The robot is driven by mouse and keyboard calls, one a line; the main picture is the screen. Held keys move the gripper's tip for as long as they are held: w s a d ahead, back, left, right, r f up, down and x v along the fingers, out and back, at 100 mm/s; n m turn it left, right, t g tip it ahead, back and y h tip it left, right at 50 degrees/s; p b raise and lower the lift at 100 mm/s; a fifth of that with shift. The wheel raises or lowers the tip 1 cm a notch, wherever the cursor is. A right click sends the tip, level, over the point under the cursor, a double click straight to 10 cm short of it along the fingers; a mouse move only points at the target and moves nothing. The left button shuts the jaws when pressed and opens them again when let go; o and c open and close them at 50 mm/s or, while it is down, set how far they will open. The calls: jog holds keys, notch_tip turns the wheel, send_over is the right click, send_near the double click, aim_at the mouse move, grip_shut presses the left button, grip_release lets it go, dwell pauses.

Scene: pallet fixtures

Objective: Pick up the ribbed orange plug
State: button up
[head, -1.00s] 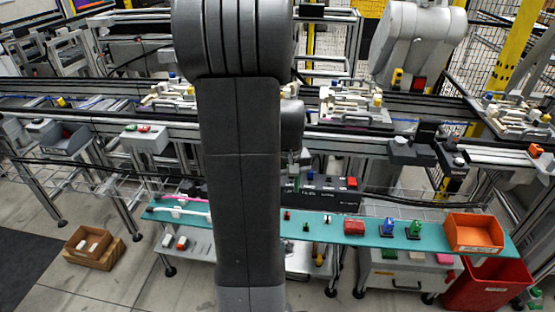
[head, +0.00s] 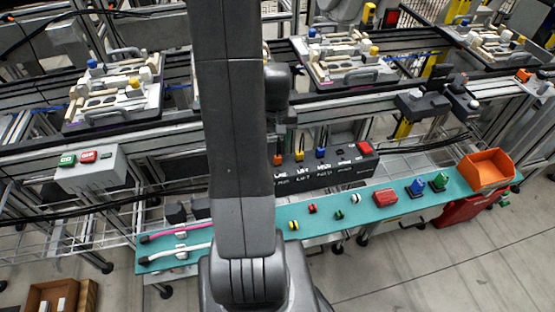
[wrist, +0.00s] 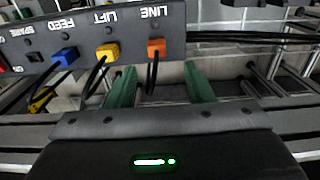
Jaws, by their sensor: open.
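The orange plug (head: 278,160) sits in the LINE position of a dark socket panel, at the panel's left end in the head view. In the wrist view the orange plug (wrist: 156,48) shows with its black cable hanging down; its ribs are too small to make out. My gripper (wrist: 161,84) is open and empty in the wrist view. Its two green fingers point toward the panel, and the plug appears beyond them, between their tips in the picture. My arm hides the gripper in the head view.
A yellow plug (wrist: 108,52) and a blue plug (wrist: 65,57) sit beside the orange one on the panel (head: 340,168). Below lies a teal shelf (head: 455,183) with several small parts and an orange bin (head: 487,168). Black cables run right of the plug in the wrist view.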

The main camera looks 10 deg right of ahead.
aim_at(278, 157)
jog(key=f, duration=0.4)
jog(key=shift+s+d+f, duration=0.1)
jog(key=shift+s+d, duration=0.1)
jog(key=shift+s, duration=0.1)
jog(key=shift+f, duration=0.55)
jog(key=shift+c, duration=0.5)
grip_shut()
